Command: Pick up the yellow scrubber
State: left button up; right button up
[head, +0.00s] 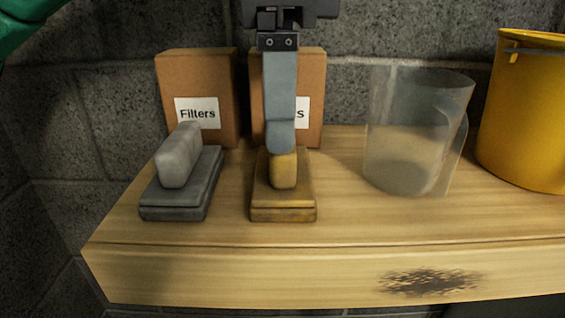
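The yellow scrubber (284,200) lies flat on the wooden shelf in the head view, its block handle standing up. One gripper (281,138), which I take to be my right, points straight down from above. Its grey-blue near finger overlaps the upper part of the handle, and only the handle's lower part shows below the fingertip. The far finger is hidden, so I cannot tell whether the gripper is open or shut on the handle. The scrubber's base looks level on the shelf. My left gripper is not in view.
A grey scrubber (180,185) lies just left of the yellow one. Two brown boxes, one labelled Filters (210,85) and one partly hidden (313,85), stand behind. A clear jug (410,145) and a yellow bucket (525,115) stand right. The wooden shelf (350,228) is clear in front.

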aim_at(283, 162)
pick_arm(q)
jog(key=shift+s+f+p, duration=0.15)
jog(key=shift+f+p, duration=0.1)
jog(key=shift+p, duration=0.05)
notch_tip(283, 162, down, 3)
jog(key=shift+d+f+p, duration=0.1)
jog(key=shift+p, duration=0.8)
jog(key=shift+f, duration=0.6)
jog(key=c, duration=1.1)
pick_arm(e)
jog(key=r, duration=0.1)
jog(key=s+r, duration=0.1)
jog(key=shift+r, duration=0.35)
